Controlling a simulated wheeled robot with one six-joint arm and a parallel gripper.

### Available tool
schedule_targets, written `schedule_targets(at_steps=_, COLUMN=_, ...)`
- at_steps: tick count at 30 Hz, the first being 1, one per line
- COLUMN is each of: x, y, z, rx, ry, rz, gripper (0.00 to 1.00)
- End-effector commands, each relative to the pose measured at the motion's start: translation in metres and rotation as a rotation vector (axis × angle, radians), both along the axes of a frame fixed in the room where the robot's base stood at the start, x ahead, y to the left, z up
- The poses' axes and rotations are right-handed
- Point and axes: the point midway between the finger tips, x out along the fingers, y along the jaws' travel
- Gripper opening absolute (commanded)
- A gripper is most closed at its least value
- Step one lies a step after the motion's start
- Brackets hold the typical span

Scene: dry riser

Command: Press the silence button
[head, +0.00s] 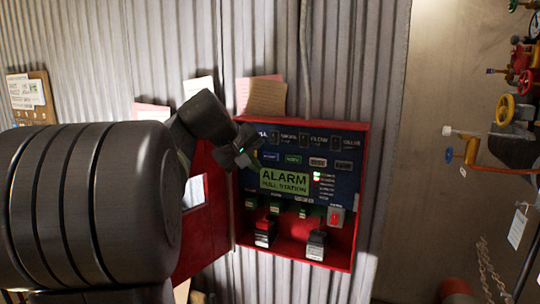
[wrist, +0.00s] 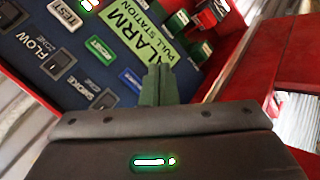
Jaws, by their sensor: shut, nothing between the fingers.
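The red alarm box (head: 362,150) hangs on the corrugated wall with its blue panel (head: 300,147) facing out. A row of buttons crosses the panel: a blue button (head: 270,156), a green button (head: 293,158) and two pale ones. The blue button's label is too small to read, so I cannot confirm which is the silence button. My gripper (head: 250,153) is shut and empty at the panel's upper left. In the wrist view its fingers (wrist: 159,75) are together, beside the blue button (wrist: 132,80) and below the green ALARM sign (wrist: 135,35). Contact cannot be told.
The box's red door (head: 205,225) stands open at left. Black switches line the panel top; a red switch (head: 336,217) and two lower devices sit in the box. Valves and pipes (head: 505,108) are at far right. A clipboard (head: 30,97) hangs at far left.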

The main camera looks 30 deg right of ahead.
Motion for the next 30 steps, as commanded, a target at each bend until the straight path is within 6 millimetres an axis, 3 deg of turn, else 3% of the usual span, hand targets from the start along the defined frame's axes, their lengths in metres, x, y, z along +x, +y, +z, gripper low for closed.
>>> schedule_targets(at_steps=12, x=0.033, y=-0.038, z=0.002, rx=0.000, ry=0.001, rz=-0.001, gripper=0.00)
schedule_targets(at_steps=30, x=0.037, y=-0.043, z=0.000, rx=-0.001, ry=-0.002, rz=0.000, gripper=0.00)
